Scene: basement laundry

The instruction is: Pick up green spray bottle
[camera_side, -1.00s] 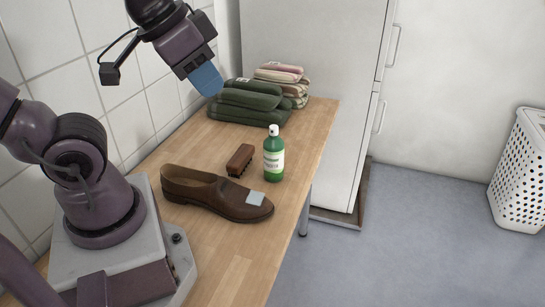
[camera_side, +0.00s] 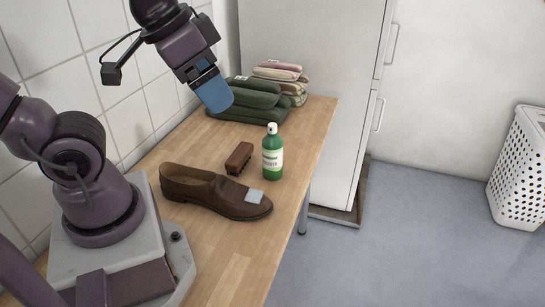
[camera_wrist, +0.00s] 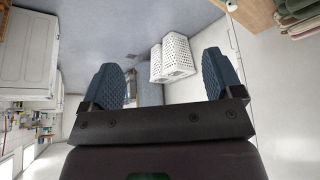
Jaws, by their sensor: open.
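The green spray bottle (camera_side: 273,153) stands upright on the wooden table near its right edge. It has a white cap and a pale label. My gripper (camera_side: 217,98) is above the table, up and to the left of the bottle in the side view, in front of the folded green towels. In the wrist view my gripper (camera_wrist: 165,75) shows two blue fingers spread wide with nothing between them.
A brown shoe (camera_side: 205,190) with a grey patch and a brown brush (camera_side: 239,157) lie left of the bottle. Folded green towels (camera_side: 250,100) and lighter cloths (camera_side: 285,75) are stacked at the back. A white basket (camera_side: 520,165) stands on the floor at right.

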